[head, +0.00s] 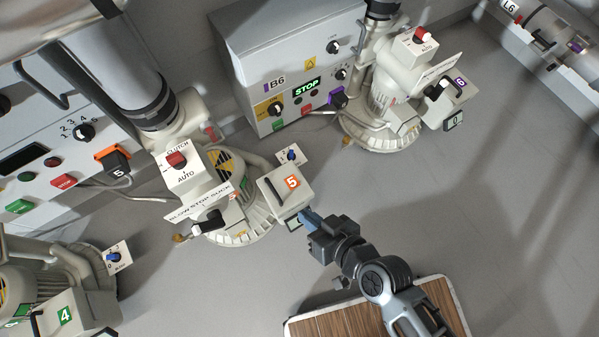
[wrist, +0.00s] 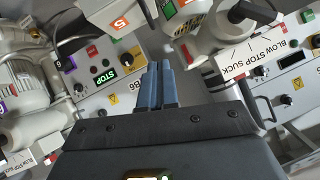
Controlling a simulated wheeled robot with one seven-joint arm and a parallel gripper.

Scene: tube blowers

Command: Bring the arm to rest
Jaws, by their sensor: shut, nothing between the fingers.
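My gripper (head: 309,219) is at the end of my dark arm, right beside the lower edge of the blower unit marked 5 (head: 275,190) in the head view. In the wrist view, the two blue fingers of my gripper (wrist: 157,84) are together with nothing between them. The white box with the orange 5 label (wrist: 119,22) shows at the top of the wrist view. From these frames I cannot tell whether the fingertips touch the unit.
Control box B6 (head: 250,60) stands behind, with blower 6 (head: 390,90) to its right. Blower 4 (head: 70,300) is at lower left. A wood-topped platform (head: 345,324) lies below my arm. Grey floor (head: 480,190) is open on the right.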

